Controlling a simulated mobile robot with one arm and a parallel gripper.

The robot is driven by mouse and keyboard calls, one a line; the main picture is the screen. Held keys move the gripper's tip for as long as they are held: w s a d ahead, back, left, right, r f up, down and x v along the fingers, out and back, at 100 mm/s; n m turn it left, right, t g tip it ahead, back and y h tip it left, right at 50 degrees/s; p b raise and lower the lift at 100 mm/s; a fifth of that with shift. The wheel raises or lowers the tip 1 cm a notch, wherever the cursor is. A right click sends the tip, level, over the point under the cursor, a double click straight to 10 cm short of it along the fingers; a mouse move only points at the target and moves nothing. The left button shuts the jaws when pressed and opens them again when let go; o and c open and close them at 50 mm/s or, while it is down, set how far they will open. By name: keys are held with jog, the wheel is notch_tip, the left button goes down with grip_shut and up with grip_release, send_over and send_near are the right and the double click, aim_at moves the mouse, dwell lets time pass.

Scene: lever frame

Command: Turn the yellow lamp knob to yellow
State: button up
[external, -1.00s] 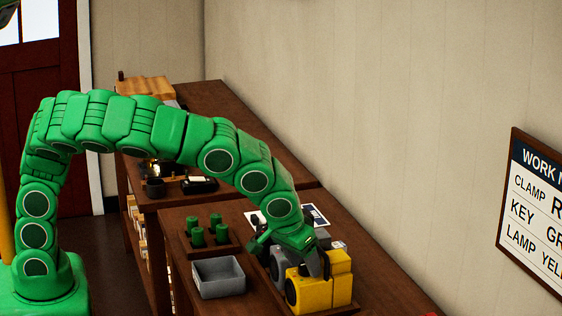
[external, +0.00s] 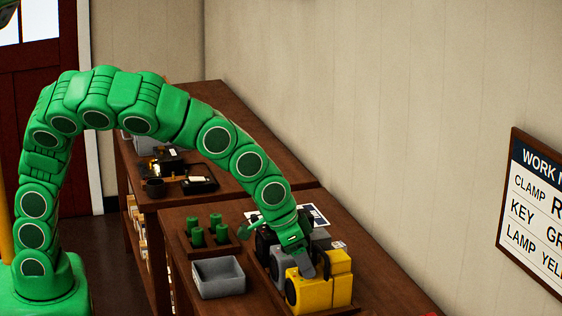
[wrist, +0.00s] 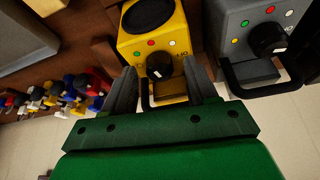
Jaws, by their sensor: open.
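The yellow lamp (external: 318,292) stands at the near end of the front table. In the wrist view the yellow lamp (wrist: 153,22) fills the top middle. Its black knob (wrist: 159,65) carries a small white mark, and red, white and green dots sit around it. Which dot the mark points to is too small to tell. My gripper (wrist: 161,72) is open, with one grey finger on each side of the knob. Whether either finger touches it I cannot tell. In the external view my gripper (external: 307,264) is just over the lamp, and the knob is not clearly visible.
A grey unit (wrist: 246,72) with a similar knob and black handle stands close to the lamp's right. A grey open bin (external: 219,277) and several green cylinders (external: 197,236) are on the table. The wall sign (external: 535,210) has a cut-off line "LAMP YEL".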

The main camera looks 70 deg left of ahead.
jog(key=shift+a+m+g+h, duration=0.1)
jog(key=shift+m+g+h, duration=0.3)
jog(key=shift+m, duration=1)
jog(key=shift+a+m+g+h, duration=0.1)
jog(key=shift+m+h, duration=0.5)
jog(key=shift+m, duration=0.8)
jog(key=shift+r, duration=0.3)
jog(key=v, duration=0.7)
jog(key=s+a+r+n+g, duration=0.1)
jog(key=s+a+r+n, duration=0.1)
jog(key=s+a, duration=0.7)
jog(key=shift+r+y, duration=0.4)
jog(key=shift+s, duration=0.15)
jog(key=w+d+n, duration=0.1)
jog(key=w+d, duration=0.2)
jog(key=w, duration=0.1)
jog(key=w+d+f+n+g+y, duration=0.1)
jog(key=w+d, duration=0.3)
jog(key=w+d+f+n+g, duration=0.1)
jog(key=w+d+n, duration=0.1)
jog(key=w+d, duration=0.1)
jog(key=shift+w+d+y, duration=0.3)
jog(key=shift+w+d, duration=0.05)
jog(key=shift+w, duration=0.15)
jog(key=shift+d+f+g, duration=0.15)
jog(key=shift+f+g, duration=0.05)
jog(key=shift+g, duration=0.1)
jog(key=shift+f, duration=3.8)
